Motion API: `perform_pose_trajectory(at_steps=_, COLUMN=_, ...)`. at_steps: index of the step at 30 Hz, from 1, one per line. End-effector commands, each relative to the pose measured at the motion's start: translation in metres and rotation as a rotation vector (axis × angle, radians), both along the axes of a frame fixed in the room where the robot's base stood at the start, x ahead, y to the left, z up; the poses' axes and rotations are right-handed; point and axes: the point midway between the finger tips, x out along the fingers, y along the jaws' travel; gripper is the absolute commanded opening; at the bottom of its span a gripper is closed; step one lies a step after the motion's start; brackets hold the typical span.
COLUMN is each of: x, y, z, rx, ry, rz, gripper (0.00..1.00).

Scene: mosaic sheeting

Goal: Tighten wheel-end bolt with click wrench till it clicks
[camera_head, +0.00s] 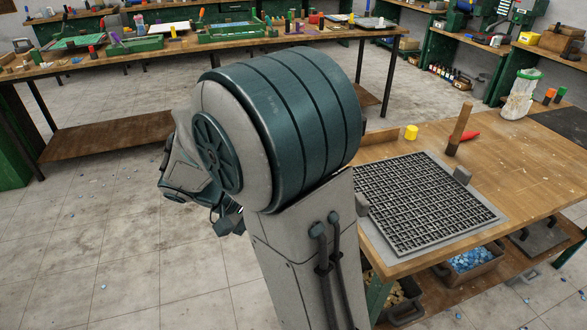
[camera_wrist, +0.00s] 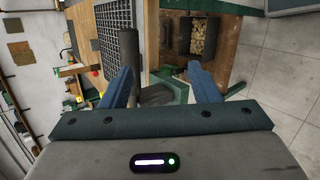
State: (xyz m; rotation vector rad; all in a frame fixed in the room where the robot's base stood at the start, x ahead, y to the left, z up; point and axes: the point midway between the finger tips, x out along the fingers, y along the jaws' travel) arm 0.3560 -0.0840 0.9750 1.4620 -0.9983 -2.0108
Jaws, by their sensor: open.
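My gripper (camera_wrist: 161,84) is open in the wrist view, with its two blue fingers apart and nothing held between them. I cannot make out a click wrench or a wheel-end bolt in either view. A dark grey cylindrical shape (camera_wrist: 129,52) shows beyond the left finger; I cannot tell what it is. In the head view my arm fills the middle and hides the left part of the near bench. The fingers cannot be made out there.
Bins of blue pieces (camera_head: 471,260) and tan pieces (camera_wrist: 200,38) sit below. Tiled floor (camera_head: 130,245) is open at left.

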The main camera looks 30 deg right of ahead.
Motion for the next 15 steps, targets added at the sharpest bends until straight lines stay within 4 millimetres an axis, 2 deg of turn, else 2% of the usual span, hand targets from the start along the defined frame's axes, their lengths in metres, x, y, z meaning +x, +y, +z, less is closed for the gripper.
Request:
perform_pose_trajectory(at_steps=3, x=0.026, y=-0.003, z=-0.006, rx=-0.202, ry=0.015, rz=0.015, gripper=0.56)
perform_pose_trajectory(at_steps=7, x=0.047, y=-0.003, z=-0.006, rx=-0.364, ry=-0.002, rz=0.036, gripper=0.56)
perform_pose_trajectory(at_steps=11, x=0.058, y=-0.001, z=-0.005, rx=-0.449, ry=-0.022, rz=0.051, gripper=0.56)
perform_pose_trajectory(at_steps=15, x=0.058, y=-0.013, z=-0.007, rx=-0.475, ry=-0.028, rz=0.053, gripper=0.56)
